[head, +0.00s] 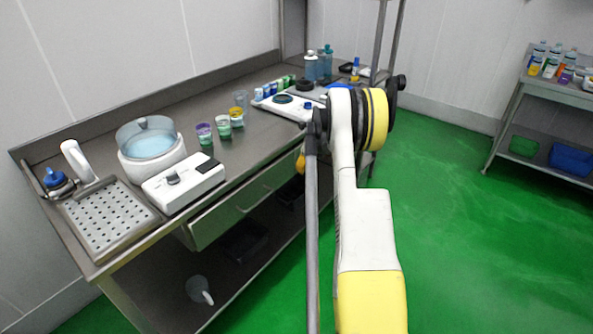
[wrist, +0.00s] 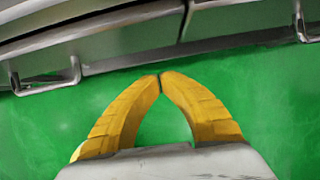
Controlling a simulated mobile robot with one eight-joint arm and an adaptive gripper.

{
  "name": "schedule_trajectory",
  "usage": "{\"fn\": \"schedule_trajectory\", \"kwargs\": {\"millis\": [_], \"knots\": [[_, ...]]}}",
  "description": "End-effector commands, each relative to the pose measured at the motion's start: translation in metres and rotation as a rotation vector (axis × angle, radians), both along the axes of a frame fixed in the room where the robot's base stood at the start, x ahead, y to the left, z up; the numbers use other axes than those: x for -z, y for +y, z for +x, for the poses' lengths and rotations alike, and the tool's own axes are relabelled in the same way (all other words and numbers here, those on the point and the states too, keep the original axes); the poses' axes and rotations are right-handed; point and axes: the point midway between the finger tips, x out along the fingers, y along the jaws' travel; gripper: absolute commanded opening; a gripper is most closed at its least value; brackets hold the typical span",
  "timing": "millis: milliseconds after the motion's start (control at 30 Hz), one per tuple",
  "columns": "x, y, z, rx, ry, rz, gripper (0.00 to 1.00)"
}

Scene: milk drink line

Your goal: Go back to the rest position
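My gripper (wrist: 160,76) has yellow fingers whose tips meet in the wrist view, with nothing between them; green floor shows through the gap below the tips. In the head view a small yellow part of my gripper (head: 300,163) shows to the left of my arm, in front of the counter's drawers. The rest of it is hidden behind my arm. My arm, white, yellow and black, stretches forward along the right side of the counter.
A steel counter (head: 180,215) with drawers (head: 243,205) runs along the left wall. On it are a perforated tray (head: 105,215), a round water bath (head: 150,147), a white device (head: 183,182) and several cups. A shelf unit (head: 505,120) stands at right. Green floor (head: 455,235) between is clear.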

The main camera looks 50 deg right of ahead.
Motion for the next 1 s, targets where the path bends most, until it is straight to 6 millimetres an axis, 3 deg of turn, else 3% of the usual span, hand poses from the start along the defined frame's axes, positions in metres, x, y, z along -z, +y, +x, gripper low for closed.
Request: {"fn": "schedule_trajectory", "kwargs": {"millis": [33,100,300,733,867,1000], "knots": [[-0.018,-0.001,-0.005,0.001,0.000,-0.001,0.00],[-0.032,-0.001,-0.011,0.000,0.000,0.000,0.00],[-0.057,-0.002,-0.022,0.001,0.000,0.000,0.00],[-0.069,0.004,-0.022,-0.025,-0.001,-0.011,0.00],[-0.102,0.039,-0.011,-0.173,-0.006,-0.078,0.00],[-0.162,0.111,-0.001,-0.483,-0.017,-0.225,0.00]]}}
